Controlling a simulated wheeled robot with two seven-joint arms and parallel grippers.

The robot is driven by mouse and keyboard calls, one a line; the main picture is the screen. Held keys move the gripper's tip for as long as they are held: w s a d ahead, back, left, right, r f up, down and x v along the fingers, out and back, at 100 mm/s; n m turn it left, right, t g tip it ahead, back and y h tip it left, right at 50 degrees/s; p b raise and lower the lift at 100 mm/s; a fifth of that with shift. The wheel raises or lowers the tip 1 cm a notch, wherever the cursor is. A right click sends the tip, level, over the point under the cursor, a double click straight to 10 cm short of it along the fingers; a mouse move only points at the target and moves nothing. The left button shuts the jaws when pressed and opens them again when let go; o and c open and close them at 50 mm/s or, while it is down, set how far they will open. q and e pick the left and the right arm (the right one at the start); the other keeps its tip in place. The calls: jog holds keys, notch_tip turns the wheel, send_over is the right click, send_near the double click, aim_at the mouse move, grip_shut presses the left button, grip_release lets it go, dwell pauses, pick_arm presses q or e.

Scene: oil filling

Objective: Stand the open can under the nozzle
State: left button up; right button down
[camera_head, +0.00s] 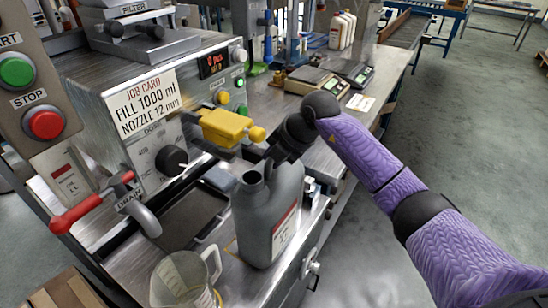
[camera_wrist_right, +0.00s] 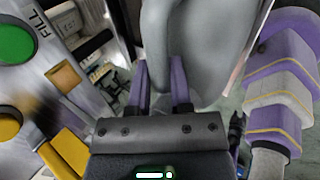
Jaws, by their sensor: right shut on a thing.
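The open grey can (camera_head: 266,218) is upright at the bench's front, its uncapped neck facing up and a label on its side. I cannot tell whether its base touches the bench. My right gripper is behind the can in the head view, its fingers mostly hidden. In the right wrist view my right gripper (camera_wrist_right: 161,85) is shut on the grey can (camera_wrist_right: 205,45), its fingers on either side of the handle. The can is right of the dark drip tray (camera_head: 181,222). A yellow fitting (camera_head: 222,127) projects from the filling machine above; I cannot clearly make out the nozzle tip. My left gripper is out of view.
A clear measuring jug (camera_head: 183,282) stands in front of the can. A drain tap with a red handle (camera_head: 90,204) juts out at left. Scales (camera_head: 315,82) and pale bottles (camera_head: 342,30) are farther back. Open floor lies to the right.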

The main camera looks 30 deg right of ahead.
jog(key=c, duration=0.5)
grip_release()
jog(key=shift+c, duration=0.2)
jog(key=p+v, duration=0.2)
jog(key=v, duration=1)
